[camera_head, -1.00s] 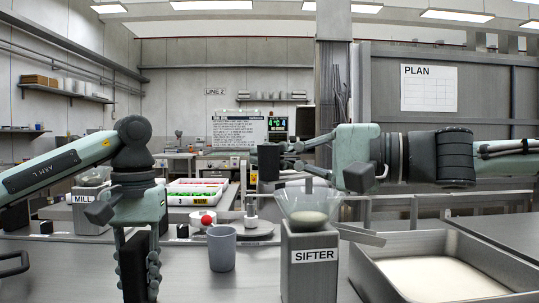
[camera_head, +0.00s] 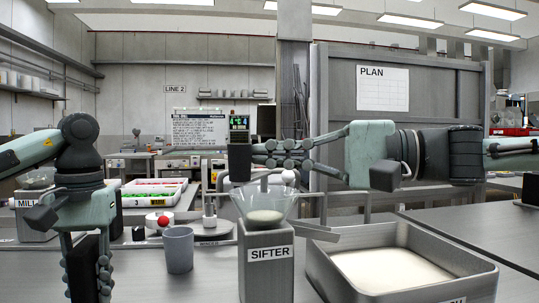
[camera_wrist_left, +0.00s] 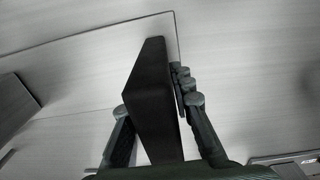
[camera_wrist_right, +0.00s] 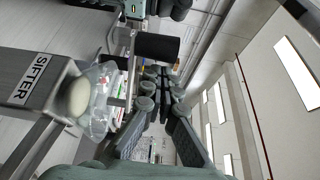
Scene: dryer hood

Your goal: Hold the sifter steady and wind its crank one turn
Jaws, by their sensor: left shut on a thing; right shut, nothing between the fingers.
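The grey sifter (camera_head: 266,272) stands upright on the bench in the head view, with a clear hopper (camera_head: 264,205) holding pale powder. Its label shows in the right wrist view (camera_wrist_right: 33,78). The crank's black grip (camera_head: 240,162) stands above the hopper's left side; in the right wrist view the grip (camera_wrist_right: 157,47) joins a metal arm. My right gripper (camera_head: 258,156) is shut and empty, fingertips close beside the grip; I cannot tell whether they touch. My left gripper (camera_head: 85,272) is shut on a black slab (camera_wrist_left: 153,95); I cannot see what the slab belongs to.
A metal tray of pale powder (camera_head: 318,262) stands right of the sifter. A grey cup (camera_head: 178,250) stands to its left. A scale-like stand (camera_head: 209,222), a red button (camera_head: 163,221) and white bins (camera_head: 150,197) lie behind. The mill (camera_head: 30,222) is at far left.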

